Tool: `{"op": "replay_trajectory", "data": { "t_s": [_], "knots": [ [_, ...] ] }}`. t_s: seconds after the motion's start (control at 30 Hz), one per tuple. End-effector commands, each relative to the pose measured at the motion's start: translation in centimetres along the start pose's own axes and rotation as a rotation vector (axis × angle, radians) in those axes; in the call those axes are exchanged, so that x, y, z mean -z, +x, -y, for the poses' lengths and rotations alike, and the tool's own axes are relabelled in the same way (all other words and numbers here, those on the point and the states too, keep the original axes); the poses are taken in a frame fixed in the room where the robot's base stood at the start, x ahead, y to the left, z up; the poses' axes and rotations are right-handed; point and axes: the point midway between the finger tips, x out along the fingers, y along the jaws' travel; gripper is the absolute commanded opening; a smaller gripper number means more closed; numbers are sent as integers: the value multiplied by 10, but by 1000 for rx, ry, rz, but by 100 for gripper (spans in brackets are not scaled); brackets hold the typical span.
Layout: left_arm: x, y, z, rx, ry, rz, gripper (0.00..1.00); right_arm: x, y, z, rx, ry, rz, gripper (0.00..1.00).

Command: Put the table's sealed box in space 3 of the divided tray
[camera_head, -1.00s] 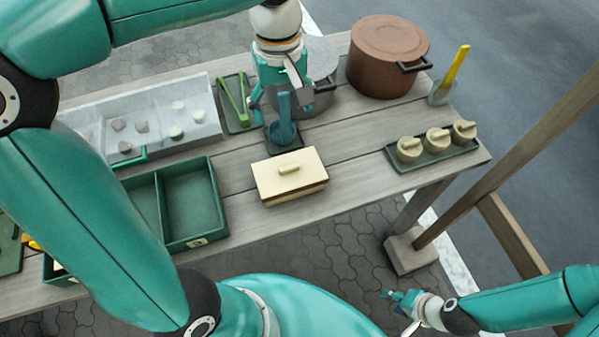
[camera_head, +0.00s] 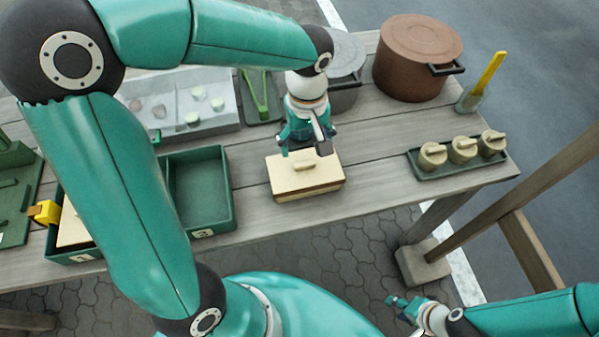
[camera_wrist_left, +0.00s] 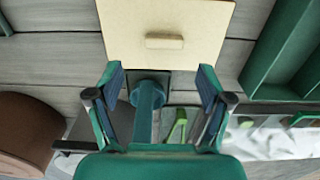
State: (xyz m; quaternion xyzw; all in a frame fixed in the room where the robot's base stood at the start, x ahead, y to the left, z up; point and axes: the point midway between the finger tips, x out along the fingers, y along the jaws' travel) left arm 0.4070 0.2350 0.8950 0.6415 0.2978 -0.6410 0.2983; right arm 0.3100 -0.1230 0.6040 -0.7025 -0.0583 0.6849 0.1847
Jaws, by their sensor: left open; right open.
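The sealed box (camera_head: 318,184), cream with a bar-shaped lid handle, sits on the table, right of the divided tray. My left gripper (camera_head: 306,146) is open above the box's back edge, pointing down. In the left wrist view its open fingers (camera_wrist_left: 162,75) are just short of the box (camera_wrist_left: 165,45), with nothing between them at the handle. The green divided tray (camera_head: 226,192) has an empty right compartment whose front label looks like a 3. Its left compartment holds a cream-topped thing (camera_head: 72,228); my arm hides the middle. My right gripper (camera_head: 402,306) is open and empty, off the table's front.
A blue tool (camera_wrist_left: 147,98) stands behind the box, beneath my left gripper. A brown pot (camera_head: 415,65), a grey pot (camera_head: 345,75), and a green tray with three lidded jars (camera_head: 463,150) stand farther right. A clear bin (camera_head: 185,105) is behind the divided tray.

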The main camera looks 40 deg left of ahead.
Motion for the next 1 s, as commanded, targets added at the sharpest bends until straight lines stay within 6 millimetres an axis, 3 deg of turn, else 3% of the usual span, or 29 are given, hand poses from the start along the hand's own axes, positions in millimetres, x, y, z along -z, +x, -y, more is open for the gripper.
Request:
{"op": "replay_trajectory", "data": {
  "t_s": [0.33,0.67,1.0],
  "knots": [
    [-8,44,4,5,0,2,79,0,0,0,0,0,0,43],
    [-8,50,3,2,1,1,79,0,0,0,0,0,0,43],
    [-7,50,3,1,1,1,22,0,0,0,0,0,0,43]
  ]
}}
